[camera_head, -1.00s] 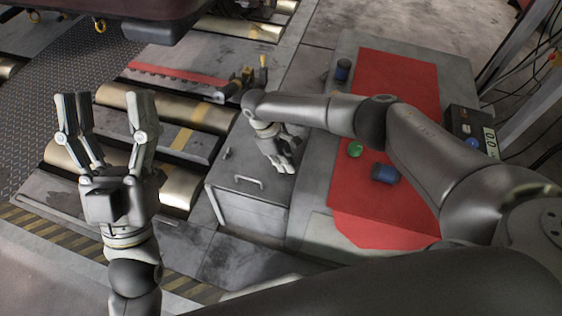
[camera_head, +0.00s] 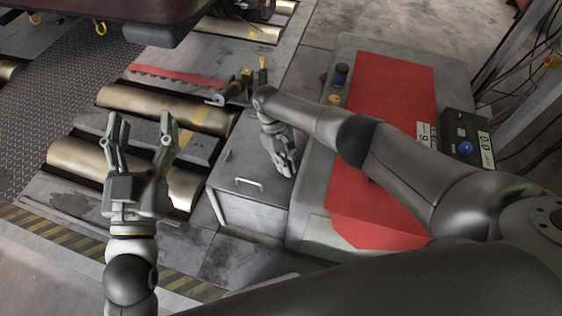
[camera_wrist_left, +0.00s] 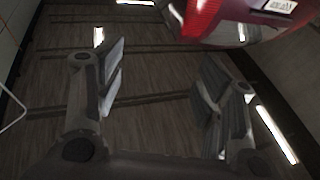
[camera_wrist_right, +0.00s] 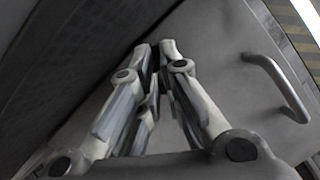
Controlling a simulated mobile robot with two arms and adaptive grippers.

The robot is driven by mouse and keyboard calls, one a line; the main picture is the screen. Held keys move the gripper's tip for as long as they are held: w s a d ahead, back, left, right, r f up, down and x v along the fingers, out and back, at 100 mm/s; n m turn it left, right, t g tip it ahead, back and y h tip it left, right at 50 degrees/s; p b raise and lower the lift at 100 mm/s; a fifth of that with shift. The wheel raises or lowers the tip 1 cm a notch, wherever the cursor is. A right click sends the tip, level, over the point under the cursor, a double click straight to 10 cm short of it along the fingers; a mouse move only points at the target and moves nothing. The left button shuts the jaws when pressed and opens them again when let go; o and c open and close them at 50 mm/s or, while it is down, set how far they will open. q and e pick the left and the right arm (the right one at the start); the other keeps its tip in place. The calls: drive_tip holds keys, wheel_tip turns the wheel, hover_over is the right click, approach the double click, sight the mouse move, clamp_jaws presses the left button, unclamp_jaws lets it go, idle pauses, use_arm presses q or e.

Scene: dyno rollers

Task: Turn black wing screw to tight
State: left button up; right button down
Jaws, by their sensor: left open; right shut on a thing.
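My right gripper (camera_head: 287,170) is at the top of the grey box (camera_head: 232,165), by the box's right edge. In the right wrist view its fingers (camera_wrist_right: 160,75) are nearly together, pointing at the grey lid. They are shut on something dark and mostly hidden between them. I cannot make out the black wing screw's shape there or anywhere else. My left gripper (camera_head: 141,130) is open and empty, raised in front of the rollers. It also shows open in the left wrist view (camera_wrist_left: 158,75).
The box has a metal handle (camera_head: 249,183). To the right is a console with a red panel (camera_head: 380,222), a blue-topped knob (camera_head: 341,75) and a yellow one (camera_head: 334,99). Metal rollers (camera_head: 78,160) lie at left; a dark red vehicle body (camera_head: 120,10) hangs above.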

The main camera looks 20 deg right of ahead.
drive_tip(key=m, duration=0.2)
drive_tip(key=m+y+p, duration=0.2)
drive_tip(key=m, duration=0.1)
drive_tip(key=shift+s+r+m+g, duration=0.2)
drive_tip(key=shift+s+m+g, duration=0.1)
drive_tip(key=shift+g, duration=0.1)
drive_tip(key=m, duration=0.1)
drive_tip(key=m+y+p, duration=0.1)
drive_tip(key=m+p, duration=0.1)
drive_tip(key=m, duration=0.1)
drive_tip(key=shift+s+d+y, duration=0.15)
drive_tip(key=shift+d+y, duration=0.1)
drive_tip(key=shift+y, duration=0.15)
use_arm(q)
drive_tip(key=s+a+f+g+y, duration=0.2)
drive_tip(key=s+f+g, duration=0.2)
drive_tip(key=f, duration=0.5)
drive_tip(key=s+a+f+g+y, duration=0.2)
drive_tip(key=s+a+f+g, duration=0.1)
drive_tip(key=f+g, duration=0.5)
drive_tip(key=shift+s+f+n, duration=0.3)
drive_tip(key=shift+s+f, duration=0.35)
drive_tip(key=shift+f, duration=0.15)
use_arm(e)
drive_tip(key=shift+d+f+m+t, duration=0.1)
drive_tip(key=shift+m+t, duration=0.2)
drive_tip(key=c, duration=1.6)
unclamp_jaws()
drive_tip(key=shift+d, duration=0.1)
